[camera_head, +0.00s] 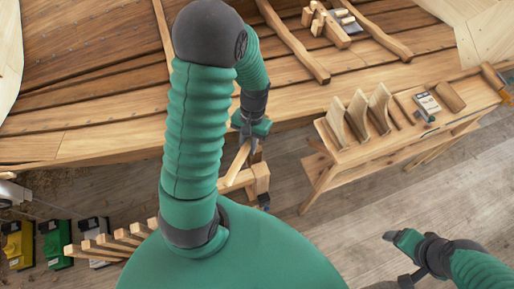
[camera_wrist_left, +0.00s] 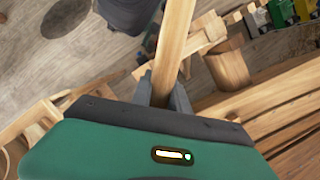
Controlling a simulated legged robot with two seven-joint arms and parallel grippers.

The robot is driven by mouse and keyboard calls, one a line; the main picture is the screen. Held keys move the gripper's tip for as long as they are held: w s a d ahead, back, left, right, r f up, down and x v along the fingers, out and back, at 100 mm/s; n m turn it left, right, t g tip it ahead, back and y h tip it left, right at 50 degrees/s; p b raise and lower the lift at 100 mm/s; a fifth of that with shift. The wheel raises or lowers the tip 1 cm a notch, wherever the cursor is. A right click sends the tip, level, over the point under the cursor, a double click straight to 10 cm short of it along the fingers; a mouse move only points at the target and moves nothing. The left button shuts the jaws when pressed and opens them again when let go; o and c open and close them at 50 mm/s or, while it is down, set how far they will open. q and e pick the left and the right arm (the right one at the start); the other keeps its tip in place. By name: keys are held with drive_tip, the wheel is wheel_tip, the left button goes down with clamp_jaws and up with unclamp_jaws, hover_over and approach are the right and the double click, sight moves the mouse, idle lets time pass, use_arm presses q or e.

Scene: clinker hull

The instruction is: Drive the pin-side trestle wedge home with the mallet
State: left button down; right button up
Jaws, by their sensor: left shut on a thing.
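My left gripper (camera_head: 246,136) is shut on a pale wooden bar (camera_head: 238,160), beside the hull's lower edge. In the left wrist view the bar (camera_wrist_left: 174,45) runs up and away from between the fingers; I cannot tell whether it is the mallet's handle or a wedge. A wooden trestle (camera_head: 261,178) stands just below the gripper, partly hidden by my arm. A round wooden block (camera_wrist_left: 228,68) shows beside the bar in the wrist view. I cannot make out the pin-side wedge or a mallet head for certain. My right gripper (camera_head: 394,240) is over the floor at lower right, its opening unclear.
The planked hull (camera_head: 90,100) fills the upper left. A wooden bench (camera_head: 345,165) at right carries upright wooden pieces (camera_head: 357,115), a small labelled box (camera_head: 427,106) and a brown block (camera_head: 450,96). Coloured boxes (camera_head: 56,243) stand at lower left. Floor (camera_head: 330,225) between is clear.

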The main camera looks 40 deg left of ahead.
use_arm(q)
drive_tip(key=shift+s+a, duration=0.1)
drive_tip(key=shift+a, duration=0.1)
drive_tip(key=shift+s, duration=0.15)
drive_tip(key=shift+w+d, duration=0.2)
drive_tip(key=shift+d, duration=0.1)
drive_tip(key=shift+s+a+p, duration=0.15)
drive_tip(key=shift+a+p, duration=0.05)
drive_tip(key=shift+p, duration=0.2)
idle(0.4)
